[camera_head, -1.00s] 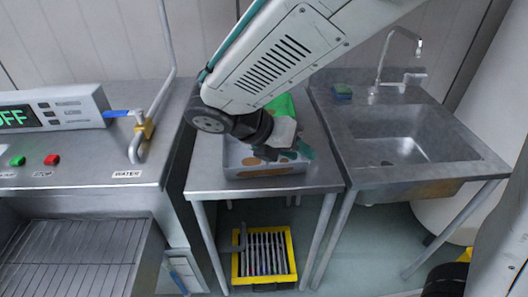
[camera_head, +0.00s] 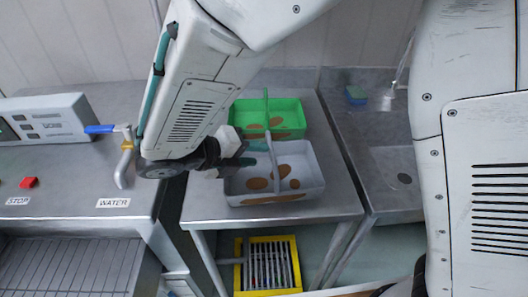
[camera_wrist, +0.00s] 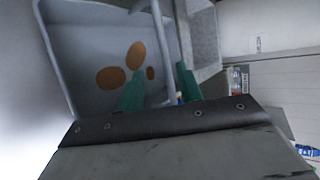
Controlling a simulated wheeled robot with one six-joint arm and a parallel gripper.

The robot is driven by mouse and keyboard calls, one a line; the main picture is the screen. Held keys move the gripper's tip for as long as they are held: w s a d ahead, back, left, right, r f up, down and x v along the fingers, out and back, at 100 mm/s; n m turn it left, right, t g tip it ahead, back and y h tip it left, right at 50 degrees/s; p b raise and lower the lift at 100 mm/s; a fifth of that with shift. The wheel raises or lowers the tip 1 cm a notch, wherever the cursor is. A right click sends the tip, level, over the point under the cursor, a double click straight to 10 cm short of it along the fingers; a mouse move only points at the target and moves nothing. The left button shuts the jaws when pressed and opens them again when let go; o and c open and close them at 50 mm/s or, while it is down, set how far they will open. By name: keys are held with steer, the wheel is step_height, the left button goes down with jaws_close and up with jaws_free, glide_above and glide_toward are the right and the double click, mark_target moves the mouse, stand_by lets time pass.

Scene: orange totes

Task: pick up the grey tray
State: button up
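The grey tray (camera_head: 312,168) stands on the steel table, with brown oval patches inside and a grey carrying handle (camera_head: 273,160) over its middle. It also shows in the wrist view (camera_wrist: 88,50), where its handle (camera_wrist: 168,45) runs down between my fingers. My gripper (camera_head: 250,153) is at the tray's left side, near the handle. In the wrist view the two green fingertips of my gripper (camera_wrist: 160,90) are apart, one on each side of the handle. I cannot tell whether either finger touches it. The fingers hide part of the tray.
A green tray (camera_head: 292,107) with a handle stands right behind the grey tray. A steel sink (camera_head: 398,165) is at right, with a sponge (camera_head: 355,95) on its edge. A control panel (camera_head: 50,120) and tap stand at left. A yellow-framed floor grate (camera_head: 240,282) lies below the table.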

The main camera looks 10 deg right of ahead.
steer(key=shift+w+r+x, duration=0.1)
steer(key=shift+r+x, duration=0.05)
steer(key=shift+x, duration=1.15)
steer(key=shift+w+r+x, duration=0.15)
steer(key=shift+x, duration=1.15)
steer(key=shift+w+r+x, duration=0.1)
steer(key=shift+x, duration=1.2)
steer(key=shift+d, duration=0.1)
jaws_close()
